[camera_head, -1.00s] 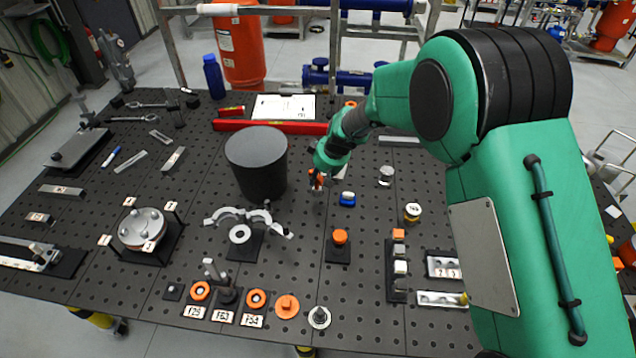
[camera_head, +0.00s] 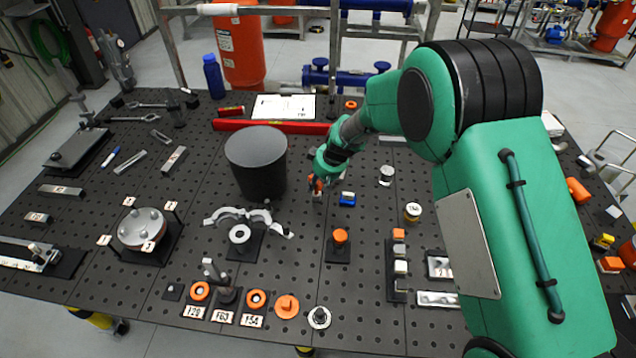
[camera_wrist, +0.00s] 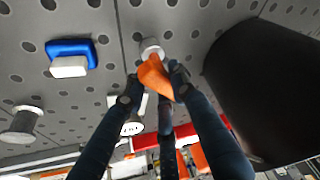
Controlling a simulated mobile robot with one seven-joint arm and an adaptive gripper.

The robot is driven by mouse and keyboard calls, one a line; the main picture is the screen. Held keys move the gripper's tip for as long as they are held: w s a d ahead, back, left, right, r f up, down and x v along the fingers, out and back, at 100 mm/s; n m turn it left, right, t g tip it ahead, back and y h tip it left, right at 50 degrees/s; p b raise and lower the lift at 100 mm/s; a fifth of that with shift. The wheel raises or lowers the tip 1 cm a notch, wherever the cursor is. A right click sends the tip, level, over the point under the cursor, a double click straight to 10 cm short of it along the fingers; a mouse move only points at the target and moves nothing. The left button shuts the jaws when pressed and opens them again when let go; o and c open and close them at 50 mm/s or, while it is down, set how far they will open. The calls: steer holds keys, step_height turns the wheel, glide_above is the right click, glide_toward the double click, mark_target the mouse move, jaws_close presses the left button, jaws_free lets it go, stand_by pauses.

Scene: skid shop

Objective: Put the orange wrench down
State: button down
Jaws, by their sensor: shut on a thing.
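My gripper (camera_head: 317,188) is over the middle of the black perforated table (camera_head: 290,295), just right of a black cylinder (camera_head: 257,165). In the wrist view, my gripper's fingers (camera_wrist: 155,88) are closed around an orange piece, the orange wrench (camera_wrist: 155,75). A pale round end shows beyond the orange part, close to the perforated surface. Most of the wrench is hidden by the fingers, and I cannot tell whether it touches the table. In the head view only a small orange patch shows at the fingertips.
The black cylinder (camera_wrist: 265,85) stands close to my gripper. A blue and white block (camera_head: 347,199) lies close on the other side. A silver claw-shaped part (camera_head: 240,216) and an orange knob (camera_head: 340,236) are nearer the front. A red bar (camera_head: 290,127) lies behind.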

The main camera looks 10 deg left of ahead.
steer(key=shift+f, duration=0.15)
steer(key=c, duration=1.4)
jaws_free()
steer(key=shift+c, duration=0.2)
steer(key=shift+v, duration=0.75)
steer(key=v, duration=1.1)
steer(key=shift+p, duration=0.4)
steer(key=shift+a, duration=0.1)
